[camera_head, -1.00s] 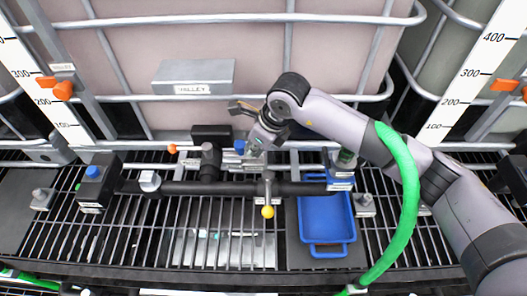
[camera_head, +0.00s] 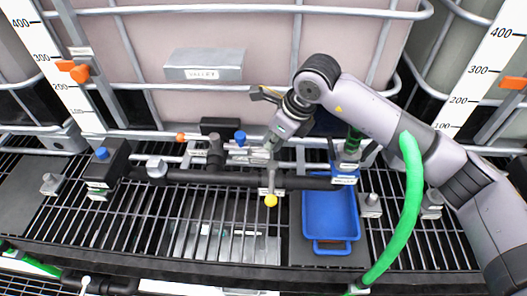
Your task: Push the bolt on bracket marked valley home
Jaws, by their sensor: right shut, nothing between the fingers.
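A grey box-shaped plate marked VALLEY (camera_head: 204,65) is fixed to the cage of the middle tank. Below it, behind the black pipe, is a cluster of small fittings with an orange knob (camera_head: 180,137) at its left, a blue knob (camera_head: 239,137) and a pale rod. I cannot tell for certain which part is the bolt. My right gripper (camera_head: 272,148) comes in from the right, points down and is shut and empty. It is just right of the blue knob, above the pipe. Contact cannot be judged. My left gripper is not in view.
A black pipe (camera_head: 240,180) runs across the grating, with a yellow ball handle (camera_head: 271,200) below the gripper. A blue tray (camera_head: 331,214) stands at the right. A black box with a blue button (camera_head: 102,154) stands at the left. A green hose (camera_head: 411,190) hangs along my right arm.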

